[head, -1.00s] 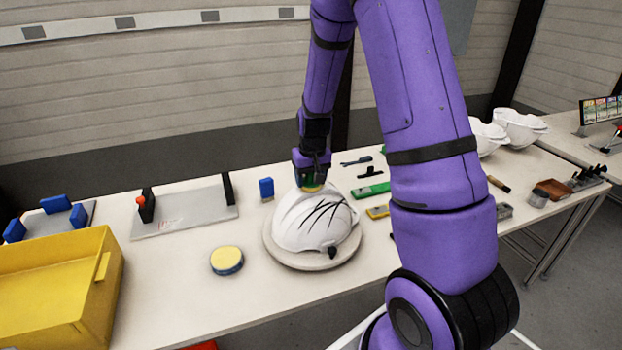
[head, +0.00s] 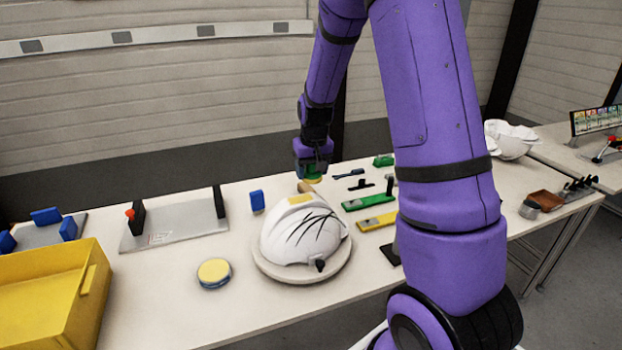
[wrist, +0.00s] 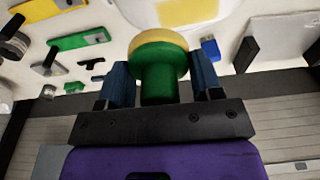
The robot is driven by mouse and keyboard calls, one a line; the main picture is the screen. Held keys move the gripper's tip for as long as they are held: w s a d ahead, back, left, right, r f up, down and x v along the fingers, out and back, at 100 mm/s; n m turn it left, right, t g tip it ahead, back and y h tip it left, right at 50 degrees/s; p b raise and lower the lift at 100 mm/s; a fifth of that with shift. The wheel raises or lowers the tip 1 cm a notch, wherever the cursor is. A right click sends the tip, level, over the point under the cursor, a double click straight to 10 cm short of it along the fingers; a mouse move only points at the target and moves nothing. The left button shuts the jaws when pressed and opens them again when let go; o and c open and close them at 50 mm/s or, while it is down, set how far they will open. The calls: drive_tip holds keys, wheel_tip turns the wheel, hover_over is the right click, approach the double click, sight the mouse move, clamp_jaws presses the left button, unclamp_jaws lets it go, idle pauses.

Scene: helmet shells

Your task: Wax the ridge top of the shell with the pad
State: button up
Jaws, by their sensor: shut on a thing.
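The white helmet shell (head: 290,240) sits on a round pale stand (head: 335,268), with dark curved lines on its side. A yellow patch (head: 300,199) lies on its ridge top and shows also on the shell in the wrist view (wrist: 186,12). My gripper (head: 312,172) is shut on the green knob of the pad (wrist: 158,75), whose yellow face points away from the wrist. The pad is behind the shell's ridge in the head view and looks apart from it. A round tin (head: 214,272) with a yellow top stands left of the shell.
A yellow bin (head: 50,300) stands at the front left. A grey plate with dark posts (head: 175,232) and a blue block (head: 257,200) are left of the shell. Green (head: 368,202) and yellow (head: 376,222) tools lie to its right. Bare table surrounds the tin.

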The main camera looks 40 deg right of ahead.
drive_tip(key=shift+r, duration=1.2)
